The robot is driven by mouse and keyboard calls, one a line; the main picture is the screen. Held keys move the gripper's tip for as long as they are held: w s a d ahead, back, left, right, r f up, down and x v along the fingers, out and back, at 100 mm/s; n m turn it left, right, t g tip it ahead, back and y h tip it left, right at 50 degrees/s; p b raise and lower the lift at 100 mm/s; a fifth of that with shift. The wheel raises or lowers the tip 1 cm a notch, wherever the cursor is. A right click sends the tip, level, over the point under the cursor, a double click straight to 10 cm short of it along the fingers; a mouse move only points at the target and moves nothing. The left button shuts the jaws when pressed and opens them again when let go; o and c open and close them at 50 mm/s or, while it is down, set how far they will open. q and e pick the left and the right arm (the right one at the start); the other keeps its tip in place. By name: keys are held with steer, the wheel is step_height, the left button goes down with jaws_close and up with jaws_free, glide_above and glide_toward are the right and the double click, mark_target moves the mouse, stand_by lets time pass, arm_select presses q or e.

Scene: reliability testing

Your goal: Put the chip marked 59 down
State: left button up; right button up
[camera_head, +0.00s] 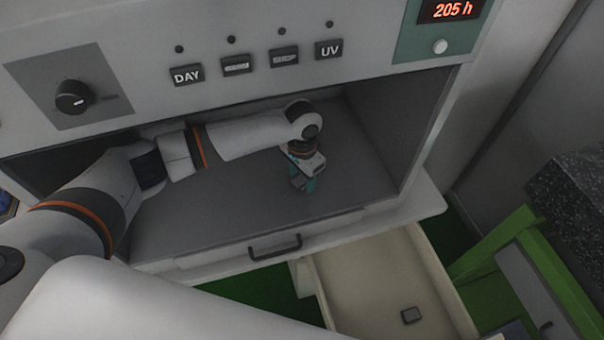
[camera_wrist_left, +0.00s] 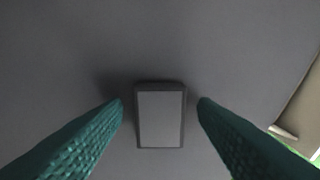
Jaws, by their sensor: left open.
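My left gripper (camera_head: 303,181) is inside the grey chamber, low over its floor (camera_head: 230,215), pointing down. In the left wrist view its two teal fingers (camera_wrist_left: 160,104) stand apart. A small rectangular chip (camera_wrist_left: 160,118) with a dark rim and a grey face lies on the grey surface between the fingers, with a gap on each side. No number can be read on its face. In the head view this chip is hidden by the gripper. My right gripper is not in view.
The chamber's front panel carries a knob (camera_head: 73,97), DAY (camera_head: 187,75) and UV (camera_head: 329,50) buttons and a 205 h display (camera_head: 452,10). A drawer handle (camera_head: 274,247) is below.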

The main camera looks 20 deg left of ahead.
mark_target(302, 179)
arm_select(q)
step_height(302, 179, up, 8)
steer(key=shift+f+b, duration=0.1)
steer(key=shift+b, duration=0.3)
stand_by(0.5)
